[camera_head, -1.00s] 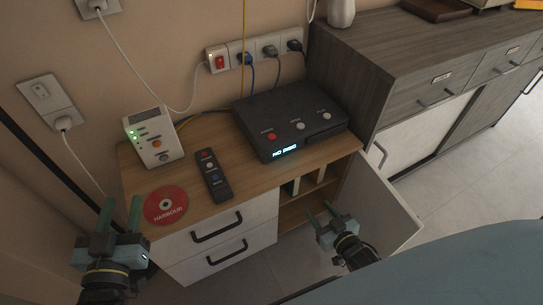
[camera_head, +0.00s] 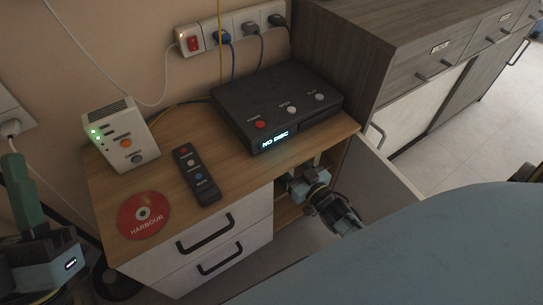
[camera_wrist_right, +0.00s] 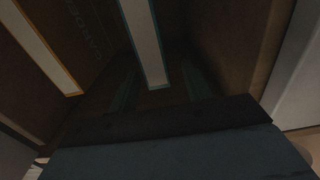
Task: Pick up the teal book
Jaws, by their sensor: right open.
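The teal book (camera_wrist_right: 147,45) stands in the dark compartment in the right wrist view, with pale pages between thin teal cover edges. My right gripper (camera_wrist_right: 160,88) is open, its dim fingers on either side of the book's near end; I cannot tell whether they touch it. In the head view my right gripper (camera_head: 290,182) reaches into the cabinet's open compartment, and its fingertips and the book are mostly hidden there. My left gripper (camera_head: 22,195) is at the left edge, with only one green finger clearly showing.
A second book (camera_wrist_right: 45,45) with orange-brown edges stands left of the teal one. The open cabinet door (camera_head: 378,170) is right of my right arm. On the cabinet top are a black disc player (camera_head: 235,108), a remote (camera_head: 196,175), a red disc (camera_head: 143,215) and a white router (camera_head: 122,135).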

